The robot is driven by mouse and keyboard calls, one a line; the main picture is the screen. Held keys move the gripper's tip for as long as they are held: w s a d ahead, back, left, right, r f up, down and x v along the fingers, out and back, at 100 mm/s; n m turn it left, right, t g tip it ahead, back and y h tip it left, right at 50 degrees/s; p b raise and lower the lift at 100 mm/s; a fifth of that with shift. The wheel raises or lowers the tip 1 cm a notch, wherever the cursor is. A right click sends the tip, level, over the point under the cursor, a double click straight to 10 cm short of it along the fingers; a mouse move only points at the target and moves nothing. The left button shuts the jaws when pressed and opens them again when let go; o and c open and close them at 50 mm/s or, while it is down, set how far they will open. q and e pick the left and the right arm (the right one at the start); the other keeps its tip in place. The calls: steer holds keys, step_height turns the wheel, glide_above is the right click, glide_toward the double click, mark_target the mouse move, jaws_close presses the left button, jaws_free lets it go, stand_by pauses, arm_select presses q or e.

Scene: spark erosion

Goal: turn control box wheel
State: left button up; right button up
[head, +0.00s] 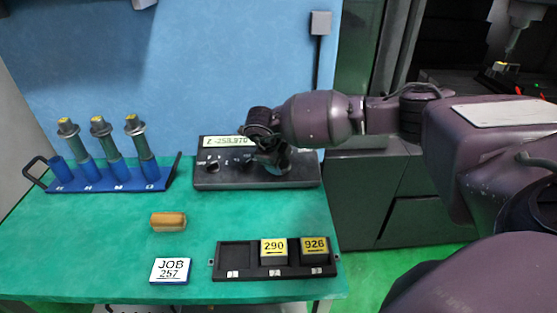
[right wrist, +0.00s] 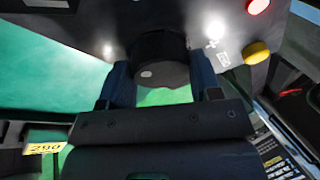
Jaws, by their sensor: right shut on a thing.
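The control box (head: 300,181) is a dark box with a lit display reading "Z -253.970", or nearly so, at the back right of the green table in the head view. Its wheel (right wrist: 160,55) is a black round knob with a pale spot, seen in the right wrist view. My right gripper (head: 270,160) reaches the box from the right. In the right wrist view my right gripper (right wrist: 160,78) has one blue finger on each side of the wheel and is shut on it. In the head view my arm hides the wheel and part of the display. My left gripper is not in view.
A blue rack (head: 105,185) with several holders stands at the back left. A tan block (head: 169,221) and a "JOB 257" card (head: 171,270) lie in front. A black tray (head: 236,274) holds blocks marked 290 (head: 273,250) and 926 (head: 315,248). The table's left front is clear.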

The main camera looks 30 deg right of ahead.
stand_by(0.3)
steer(key=o, duration=0.9)
steer(key=v, duration=1.1)
steer(key=shift+d, duration=0.1)
